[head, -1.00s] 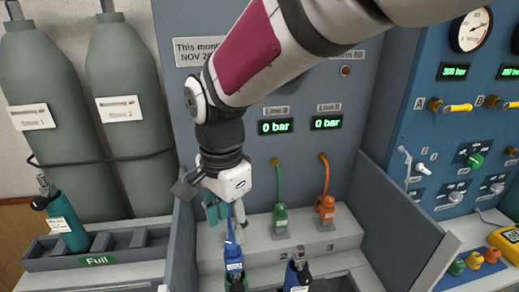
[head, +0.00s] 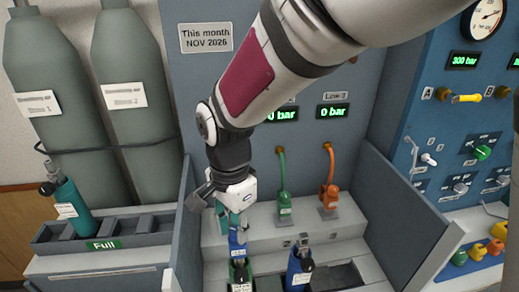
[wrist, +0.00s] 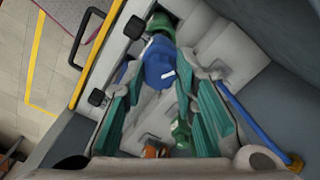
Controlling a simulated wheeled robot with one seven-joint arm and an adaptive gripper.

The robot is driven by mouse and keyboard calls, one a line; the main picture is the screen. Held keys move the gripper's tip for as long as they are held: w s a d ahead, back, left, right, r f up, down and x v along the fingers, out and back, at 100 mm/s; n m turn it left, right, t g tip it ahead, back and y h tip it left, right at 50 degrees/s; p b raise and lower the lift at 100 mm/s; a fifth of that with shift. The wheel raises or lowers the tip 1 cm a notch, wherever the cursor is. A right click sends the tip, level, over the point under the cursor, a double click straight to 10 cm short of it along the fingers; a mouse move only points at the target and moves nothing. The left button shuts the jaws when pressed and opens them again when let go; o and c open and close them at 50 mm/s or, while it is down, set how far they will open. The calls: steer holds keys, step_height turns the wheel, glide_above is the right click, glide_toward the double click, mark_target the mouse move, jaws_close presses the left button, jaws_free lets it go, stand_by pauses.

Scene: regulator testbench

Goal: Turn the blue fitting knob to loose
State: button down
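The blue fitting (head: 238,243) stands below my gripper in the head view, partly hidden by the fingers. In the wrist view, the blue knob (wrist: 160,62) with a white mark lies between and just beyond the fingertips. My gripper (wrist: 160,82) has its two teal fingers apart, one on each side of the knob. I cannot tell whether either finger touches it. My gripper (head: 235,216) points down in the head view.
A green fitting (head: 284,205) and an orange fitting (head: 329,203) stand on the step to the right. Small labelled bottles, one dark blue (head: 299,268), sit in front. Grey side panels (head: 405,215) bound the bay. A blue hose (wrist: 242,118) runs beside the right finger.

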steer(key=shift+n, duration=0.3)
steer(key=n+p, duration=0.1)
steer(key=n, duration=0.4)
steer(key=shift+d, duration=0.1)
steer(key=n+p, duration=0.1)
steer(key=n, duration=0.5)
steer(key=shift+n, duration=0.3)
steer(key=n, duration=0.6)
steer(key=shift+d, duration=0.1)
steer(key=n, duration=0.5)
steer(key=shift+w+n, duration=0.1)
steer(key=shift+n, duration=0.2)
steer(key=c, duration=1.3)
jaws_free()
steer(key=shift+r, duration=0.1)
